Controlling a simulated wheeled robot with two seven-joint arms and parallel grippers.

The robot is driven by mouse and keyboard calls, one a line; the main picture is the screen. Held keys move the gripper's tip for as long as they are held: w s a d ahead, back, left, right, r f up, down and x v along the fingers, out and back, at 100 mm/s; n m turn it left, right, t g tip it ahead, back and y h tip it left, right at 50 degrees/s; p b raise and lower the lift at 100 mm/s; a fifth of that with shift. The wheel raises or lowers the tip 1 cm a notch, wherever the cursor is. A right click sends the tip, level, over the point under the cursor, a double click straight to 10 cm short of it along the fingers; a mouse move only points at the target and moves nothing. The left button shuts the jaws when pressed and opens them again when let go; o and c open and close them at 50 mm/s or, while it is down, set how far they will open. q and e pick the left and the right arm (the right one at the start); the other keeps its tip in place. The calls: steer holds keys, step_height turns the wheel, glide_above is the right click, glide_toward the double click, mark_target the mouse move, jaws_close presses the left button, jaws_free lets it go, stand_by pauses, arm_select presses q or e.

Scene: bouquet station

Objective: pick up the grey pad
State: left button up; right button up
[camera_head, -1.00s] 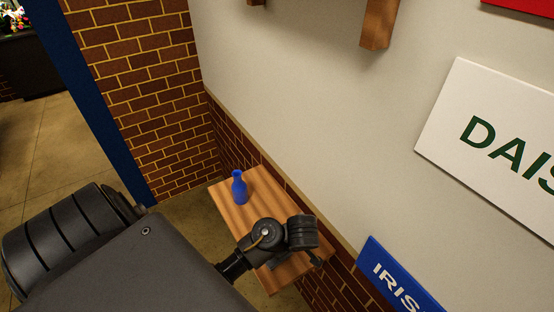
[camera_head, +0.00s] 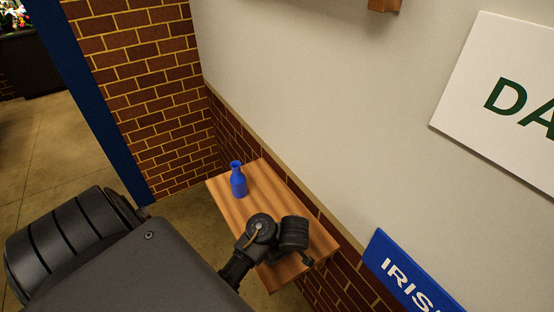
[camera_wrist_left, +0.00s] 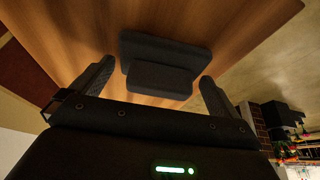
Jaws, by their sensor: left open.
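The grey pad (camera_wrist_left: 165,48) is a dark, stepped block on the wooden table top in the left wrist view. Its raised narrower part (camera_wrist_left: 160,80) faces my gripper. My left gripper (camera_wrist_left: 156,74) is open, with one finger on each side of this narrower part and visible gaps between. The pad is not held. In the head view my left gripper (camera_head: 305,259) is over the near right part of the small table, and my own wrist hides the pad there. My right gripper is not in view.
A blue bottle-shaped vase (camera_head: 238,181) stands at the far left end of the small wooden table (camera_head: 228,207). A wall with brick below (camera_head: 230,128) runs close along the table's right side. A blue IRIS sign (camera_head: 405,277) hangs near the table's near end.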

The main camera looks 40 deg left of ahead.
arm_select(q)
steer(key=shift+c, duration=0.3)
steer(key=c, duration=0.7)
steer(key=shift+o, duration=0.2)
step_height(320, 180, up, 10)
steer(key=p, duration=0.7)
